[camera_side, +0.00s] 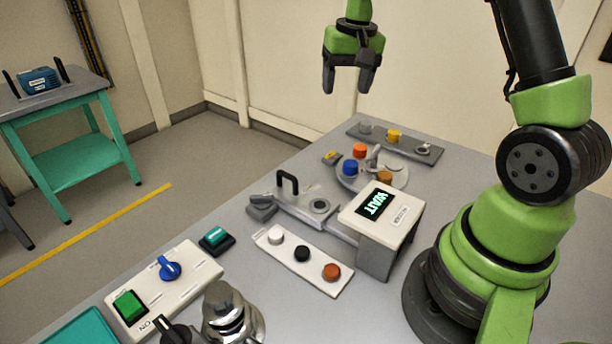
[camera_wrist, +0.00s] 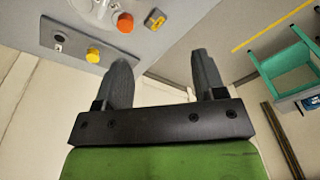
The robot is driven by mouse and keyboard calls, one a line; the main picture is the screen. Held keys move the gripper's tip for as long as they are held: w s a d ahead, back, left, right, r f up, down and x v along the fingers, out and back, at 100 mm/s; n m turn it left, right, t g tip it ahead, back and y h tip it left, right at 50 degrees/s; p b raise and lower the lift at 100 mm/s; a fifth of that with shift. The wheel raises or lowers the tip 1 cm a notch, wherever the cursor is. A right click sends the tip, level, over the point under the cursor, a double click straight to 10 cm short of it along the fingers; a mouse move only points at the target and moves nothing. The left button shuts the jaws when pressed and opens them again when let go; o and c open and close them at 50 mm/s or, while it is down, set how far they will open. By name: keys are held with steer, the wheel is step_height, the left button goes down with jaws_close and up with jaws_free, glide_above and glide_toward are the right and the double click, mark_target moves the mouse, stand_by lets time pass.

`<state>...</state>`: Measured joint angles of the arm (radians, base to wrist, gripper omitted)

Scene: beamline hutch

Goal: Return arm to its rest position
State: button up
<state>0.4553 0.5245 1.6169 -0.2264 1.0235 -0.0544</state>
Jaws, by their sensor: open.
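My gripper (camera_side: 347,80) hangs above the far edge of the grey table, fingers pointing down. It is open and empty, with a clear gap between the fingers. In the wrist view my gripper (camera_wrist: 162,82) shows two dark fingers spread apart with nothing between them. My green and black arm rises from its base at the right of the side view. The table (camera_side: 240,290) lies below, and my gripper touches nothing on it.
A display box reading WAIT (camera_side: 375,205) stands mid-table. Near it are a strip with white, black and orange-brown pieces (camera_side: 302,254), a round holder with coloured pieces (camera_side: 372,172), and a grey rack (camera_side: 395,142). A switch panel (camera_side: 165,285) is front left. A teal cart (camera_side: 75,155) stands apart.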

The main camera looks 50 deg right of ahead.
steer(key=s+a+r+n+t, duration=0.1)
steer(key=s+a+r+t, duration=0.15)
steer(key=a+r, duration=0.35)
steer(key=s+a+r+n+t+y, duration=0.2)
steer(key=s+a+r+n+t, duration=0.1)
steer(key=s+a, duration=0.8)
steer(key=s+r, duration=0.1)
steer(key=s, duration=0.3)
steer(key=shift+s+a+r, duration=0.15)
steer(key=shift+a+r, duration=0.05)
steer(key=shift+a, duration=0.2)
